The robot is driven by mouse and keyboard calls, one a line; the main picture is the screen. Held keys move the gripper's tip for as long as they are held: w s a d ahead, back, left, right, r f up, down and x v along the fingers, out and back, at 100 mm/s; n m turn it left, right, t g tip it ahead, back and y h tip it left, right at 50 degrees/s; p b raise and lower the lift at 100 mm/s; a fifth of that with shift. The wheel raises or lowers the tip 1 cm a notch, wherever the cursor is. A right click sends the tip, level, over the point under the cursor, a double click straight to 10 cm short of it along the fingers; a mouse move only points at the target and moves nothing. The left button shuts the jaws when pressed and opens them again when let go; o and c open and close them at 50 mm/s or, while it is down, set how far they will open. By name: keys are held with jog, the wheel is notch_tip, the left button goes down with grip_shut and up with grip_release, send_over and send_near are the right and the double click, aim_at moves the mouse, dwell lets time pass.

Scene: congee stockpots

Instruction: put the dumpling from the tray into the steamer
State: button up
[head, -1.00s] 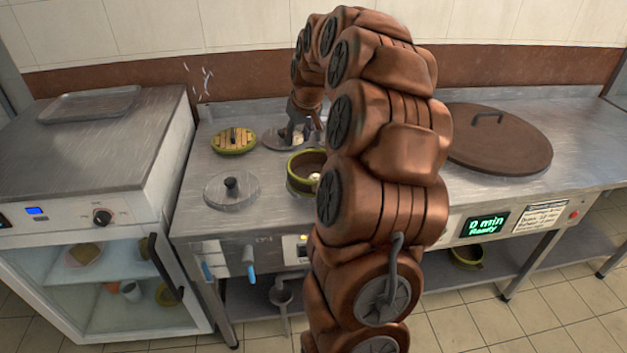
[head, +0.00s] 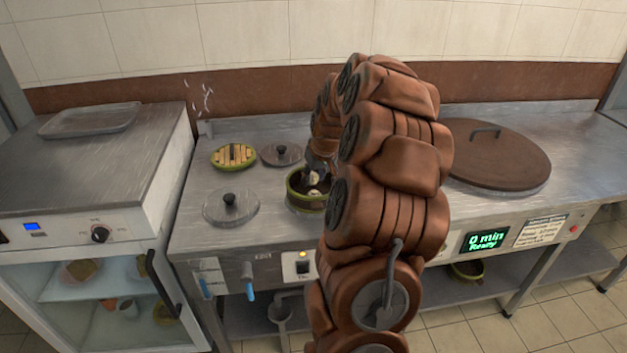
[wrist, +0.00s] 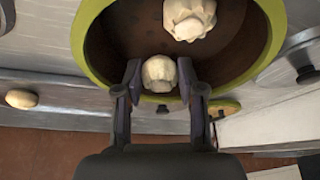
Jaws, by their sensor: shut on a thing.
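The round steamer (head: 303,201), with a dark inside and green rim, stands open on the counter; its green rim (wrist: 92,62) fills the top of the wrist view. My gripper (head: 321,176) is at the steamer's back right in the head view. In the wrist view my gripper (wrist: 160,78) has its two fingers shut on a pale dumpling (wrist: 160,72), at the steamer's near rim. Whether this dumpling touches the steamer floor cannot be told. Another pleated dumpling (wrist: 188,17) lies inside the steamer. The metal tray (head: 95,120) at the left looks empty.
A slatted lid (head: 233,156), a dark knobbed lid (head: 282,155) and a clear knobbed lid (head: 230,207) lie around the steamer. A large brown lid (head: 497,155) covers the counter's right. A small tan oval thing (wrist: 21,98) shows at the wrist view's left.

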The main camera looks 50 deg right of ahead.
jog(key=shift+f, duration=0.65)
jog(key=shift+f, duration=0.1)
jog(key=shift+f, duration=0.15)
jog(key=o, duration=0.9)
